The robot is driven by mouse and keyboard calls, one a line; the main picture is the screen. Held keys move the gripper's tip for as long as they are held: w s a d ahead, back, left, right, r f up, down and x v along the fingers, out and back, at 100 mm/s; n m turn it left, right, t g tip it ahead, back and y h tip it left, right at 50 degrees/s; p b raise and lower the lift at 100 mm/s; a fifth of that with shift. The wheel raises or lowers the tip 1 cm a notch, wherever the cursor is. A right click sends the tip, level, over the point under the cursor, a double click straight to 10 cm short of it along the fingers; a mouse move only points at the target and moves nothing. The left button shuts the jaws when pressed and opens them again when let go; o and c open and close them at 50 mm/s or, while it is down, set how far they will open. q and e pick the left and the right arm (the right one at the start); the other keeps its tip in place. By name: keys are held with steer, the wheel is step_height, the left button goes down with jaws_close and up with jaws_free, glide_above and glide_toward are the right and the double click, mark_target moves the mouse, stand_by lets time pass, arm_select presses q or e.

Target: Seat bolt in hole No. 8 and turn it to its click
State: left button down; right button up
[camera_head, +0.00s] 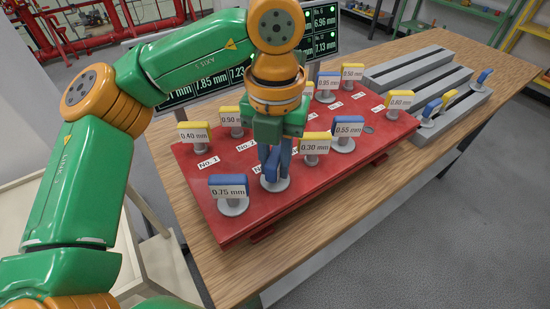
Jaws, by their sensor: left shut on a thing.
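My left gripper (272,152) points straight down over the near-left part of the red plate (335,178). It is shut on a blue-topped bolt (275,184), whose round grey base shows below the fingers at the plate. Its label is hidden, and I cannot tell whether it is fully seated. Several other bolts with yellow or blue tags stand on the plate, among them 0.75 mm (229,187), 0.30 mm (315,147) and 0.55 mm (347,132). A No. 1 label (208,162) is readable; I cannot make out a No. 8 label. My right gripper is not in view.
A grey slotted rack (425,80) on the wooden table (365,205) holds a few blue and yellow bolts at its right end. The table's front right is clear.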

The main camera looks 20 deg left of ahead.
arm_select(q)
steer(key=m, duration=0.2)
steer(key=shift+r+m, duration=0.15)
steer(key=shift+m, duration=0.25)
steer(key=m, duration=0.3)
steer(key=shift+p, duration=0.3)
steer(key=shift+m, duration=0.3)
steer(key=m+p, duration=0.1)
steer(key=m, duration=0.3)
steer(key=c, duration=1)
jaws_free()
steer(key=shift+m, duration=0.5)
steer(key=o, duration=0.4)
steer(key=shift+c, duration=0.2)
